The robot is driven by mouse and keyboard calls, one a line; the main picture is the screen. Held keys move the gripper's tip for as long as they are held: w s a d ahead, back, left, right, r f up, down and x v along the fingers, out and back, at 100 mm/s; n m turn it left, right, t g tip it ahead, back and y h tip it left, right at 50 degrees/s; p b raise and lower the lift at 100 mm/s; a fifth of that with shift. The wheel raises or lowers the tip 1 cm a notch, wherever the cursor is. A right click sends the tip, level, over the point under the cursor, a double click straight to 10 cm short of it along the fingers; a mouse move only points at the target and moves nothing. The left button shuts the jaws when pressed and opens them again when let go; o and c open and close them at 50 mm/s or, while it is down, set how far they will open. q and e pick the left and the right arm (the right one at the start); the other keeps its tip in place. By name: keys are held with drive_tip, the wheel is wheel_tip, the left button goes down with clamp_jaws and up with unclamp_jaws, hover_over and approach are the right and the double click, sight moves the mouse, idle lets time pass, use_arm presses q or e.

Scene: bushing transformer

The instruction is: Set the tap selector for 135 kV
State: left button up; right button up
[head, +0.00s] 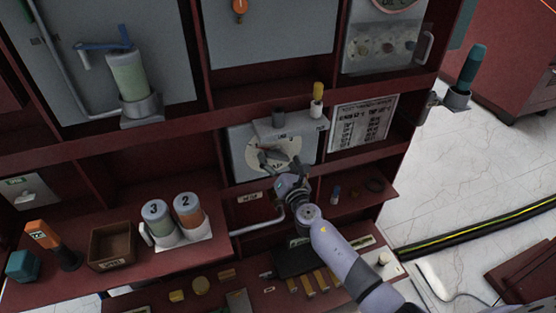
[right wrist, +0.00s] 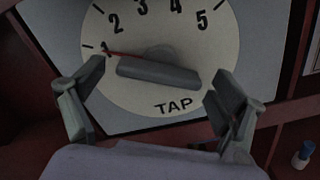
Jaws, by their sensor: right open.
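The tap selector is a round cream dial (right wrist: 200,95) on a grey panel, marked TAP with numbers up to 5. Its grey bar knob (right wrist: 158,72) lies nearly level, and its thin red pointer (right wrist: 125,53) points left, at the mark below 2, overlapping what looks like the 1. My right gripper (right wrist: 160,80) is open, its fingers on either side of the knob, apparently not gripping it. In the head view, my right gripper (head: 277,166) covers part of the dial (head: 282,148). A printed plate (head: 362,122) hangs right of the dial; its text is too small to read.
Below are a shelf with two canisters (head: 185,207) numbered 3 and 2, a brown box (head: 110,246) and an orange-topped tool (head: 42,234).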

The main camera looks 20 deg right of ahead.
drive_tip(key=shift+w, duration=0.3)
drive_tip(key=shift+c, duration=0.4)
drive_tip(key=c, duration=1.1)
